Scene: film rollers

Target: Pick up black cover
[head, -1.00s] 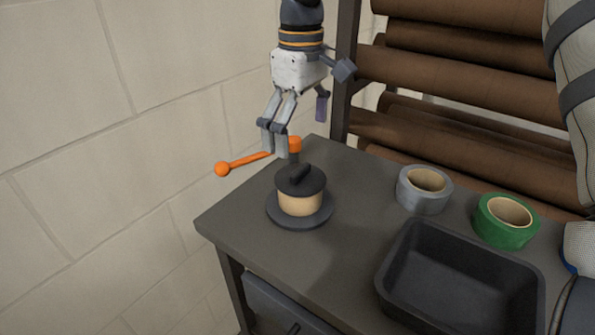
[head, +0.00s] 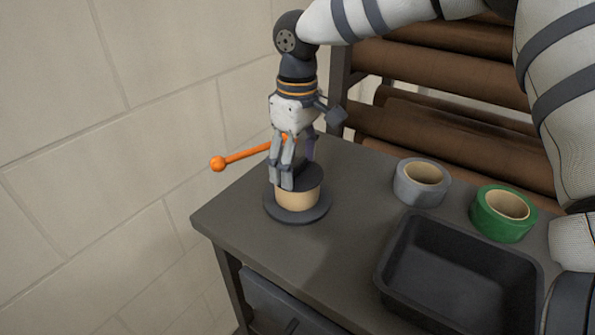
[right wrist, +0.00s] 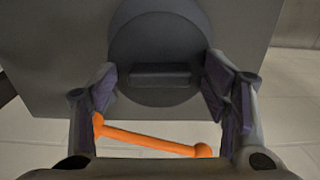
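The black cover (head: 311,174) is a dark disc lying on top of a beige tape roll (head: 297,197), which sits on a round black base. In the right wrist view the cover (right wrist: 155,42) shows as a dark disc with a raised bar-shaped grip (right wrist: 160,75). My right gripper (head: 283,184) points down at the cover and hides part of it in the head view. In the right wrist view its two fingers (right wrist: 162,88) are apart, one on each side of the grip, with gaps between. My left gripper is not in view.
An orange lever (head: 245,155) sticks out to the left behind the gripper. A grey tape roll (head: 421,184), a green tape roll (head: 502,214) and an empty black tray (head: 400,262) stand to the right on the dark table (head: 345,195). A wall is at the left.

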